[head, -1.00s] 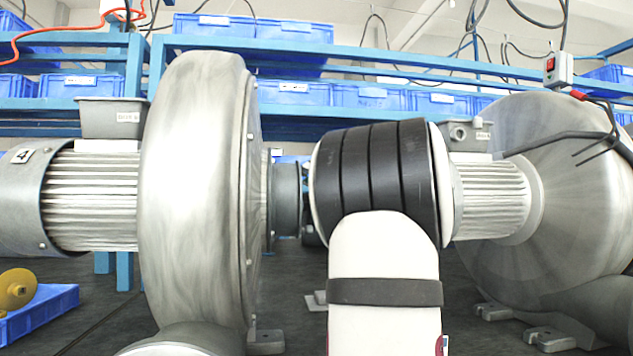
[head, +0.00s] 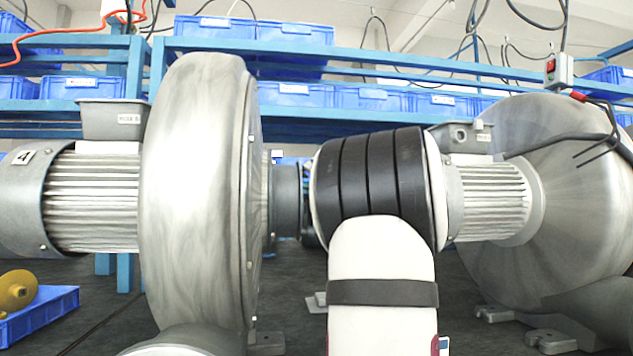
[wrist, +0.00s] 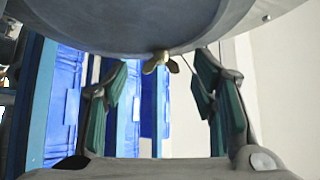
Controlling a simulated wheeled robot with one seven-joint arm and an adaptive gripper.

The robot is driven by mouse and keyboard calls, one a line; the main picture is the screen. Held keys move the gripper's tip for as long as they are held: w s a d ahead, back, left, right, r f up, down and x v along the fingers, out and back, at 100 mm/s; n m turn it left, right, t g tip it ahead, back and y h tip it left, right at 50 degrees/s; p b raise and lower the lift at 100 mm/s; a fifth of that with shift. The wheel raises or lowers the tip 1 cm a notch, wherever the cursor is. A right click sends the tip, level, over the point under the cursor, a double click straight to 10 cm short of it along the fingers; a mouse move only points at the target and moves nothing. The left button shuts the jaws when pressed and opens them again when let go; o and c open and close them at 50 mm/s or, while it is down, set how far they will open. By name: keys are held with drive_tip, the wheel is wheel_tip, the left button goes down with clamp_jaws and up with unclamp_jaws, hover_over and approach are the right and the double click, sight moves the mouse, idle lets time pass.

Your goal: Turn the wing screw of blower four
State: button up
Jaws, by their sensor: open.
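Blower four (head: 195,190) stands at the left in the head view, with a "4" label (head: 22,157) on its motor end. In the wrist view a small brass-coloured wing screw (wrist: 160,62) sticks out from the lower edge of a grey rounded housing (wrist: 130,25). My gripper (wrist: 160,78) is open, with one green-padded finger on each side of the wing screw. The fingers are apart from the screw, with a gap on both sides. The head view does not show my gripper or the wing screw; my arm stands in the middle there.
A second large blower (head: 550,190) stands at the right in the head view. Blue shelving with blue bins (head: 290,95) runs behind. A blue tray (head: 40,318) with a yellow part (head: 17,291) lies at lower left. Cables hang at the upper right.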

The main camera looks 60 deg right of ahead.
drive_tip(key=v, duration=1.2)
idle(0.8)
